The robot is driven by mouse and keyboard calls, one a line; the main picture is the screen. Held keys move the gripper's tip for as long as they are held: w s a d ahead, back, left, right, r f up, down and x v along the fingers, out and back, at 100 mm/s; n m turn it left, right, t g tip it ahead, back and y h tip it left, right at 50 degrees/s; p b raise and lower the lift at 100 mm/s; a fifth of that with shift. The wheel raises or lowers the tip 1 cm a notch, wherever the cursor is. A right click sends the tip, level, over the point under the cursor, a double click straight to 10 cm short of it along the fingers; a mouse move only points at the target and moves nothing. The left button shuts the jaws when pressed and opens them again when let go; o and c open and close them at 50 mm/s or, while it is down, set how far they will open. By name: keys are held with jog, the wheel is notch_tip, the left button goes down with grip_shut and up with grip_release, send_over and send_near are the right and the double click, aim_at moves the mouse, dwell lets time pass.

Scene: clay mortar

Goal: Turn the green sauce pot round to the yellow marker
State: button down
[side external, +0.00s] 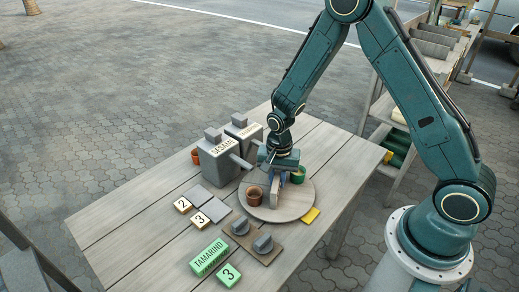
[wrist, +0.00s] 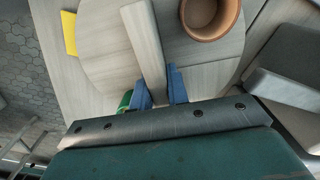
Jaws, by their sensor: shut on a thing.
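A round wooden turntable (side external: 296,207) lies on the table with an upright wooden bar (side external: 274,194) across its middle. My gripper (side external: 279,180) points down over it, and in the wrist view its blue fingers (wrist: 159,86) are shut on the bar (wrist: 145,45), one on each side. The green sauce pot (side external: 299,175) stands on the turntable at the back right, partly hidden by the gripper; only a sliver of it (wrist: 124,100) shows in the wrist view. A brown pot (side external: 254,195) stands at the left of the turntable. The yellow marker (side external: 310,215) lies beside the turntable's front right edge, apart from the green pot.
Grey spouted dispensers, one marked SESAME (side external: 216,165), stand close left of the turntable. Number tiles (side external: 200,219), grey knobs on a board (side external: 263,243) and a green TAMARIND block (side external: 209,258) lie at the front left. The table's right end is clear.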

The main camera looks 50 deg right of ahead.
aim_at(278, 174)
jog(key=shift+w+m, duration=0.1)
jog(key=shift+m, duration=7.4)
jog(key=c, duration=1.4)
grip_release()
jog(key=shift+o, duration=0.2)
jog(key=shift+r, duration=0.15)
notch_tip(278, 174, up, 14)
jog(key=shift+f, duration=0.25)
